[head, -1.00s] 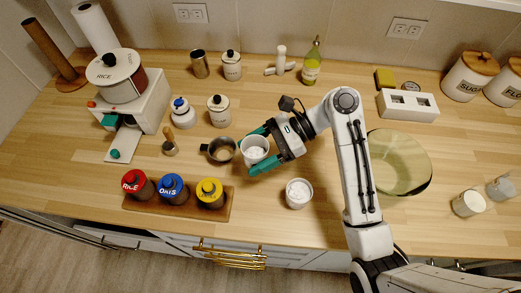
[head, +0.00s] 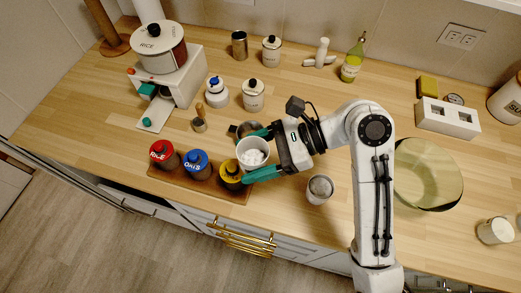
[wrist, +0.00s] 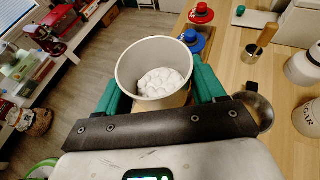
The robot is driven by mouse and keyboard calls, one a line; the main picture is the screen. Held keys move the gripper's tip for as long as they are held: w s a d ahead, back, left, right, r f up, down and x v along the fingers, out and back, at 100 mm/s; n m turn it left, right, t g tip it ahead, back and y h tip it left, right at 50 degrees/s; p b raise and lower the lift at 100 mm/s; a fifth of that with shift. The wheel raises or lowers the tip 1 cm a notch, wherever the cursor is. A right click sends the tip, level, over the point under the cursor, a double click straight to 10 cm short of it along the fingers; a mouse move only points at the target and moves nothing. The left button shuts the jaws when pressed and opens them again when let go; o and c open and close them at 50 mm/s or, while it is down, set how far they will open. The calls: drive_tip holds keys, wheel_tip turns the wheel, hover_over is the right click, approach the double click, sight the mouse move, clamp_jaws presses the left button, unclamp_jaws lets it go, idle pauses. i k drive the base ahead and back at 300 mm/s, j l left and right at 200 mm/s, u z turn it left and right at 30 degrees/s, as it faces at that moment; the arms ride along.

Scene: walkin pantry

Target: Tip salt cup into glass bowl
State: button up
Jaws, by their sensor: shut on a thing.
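My gripper (head: 260,155) is shut on a white cup (head: 241,152), with one teal finger on each side. The cup holds a heap of white stuff, which also shows inside the cup in the wrist view (wrist: 128,68). No label on it is visible. The cup looks held above the counter, close to the yellow-lidded jar. The glass bowl (head: 445,197), clear and yellowish, stands on the counter to the right of my arm, well away from the cup. My arm passes just left of it. It looks empty.
A second white cup (head: 318,197) with greyish contents stands between my gripper and the bowl. A metal cup (head: 234,131) is partly hidden behind my gripper. Lidded jars stand on a wooden tray (head: 222,190) at front left. A white mug (head: 494,231) stands right of the bowl.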

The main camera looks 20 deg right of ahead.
sight(427, 178)
drive_tip(key=k+j, duration=0.8)
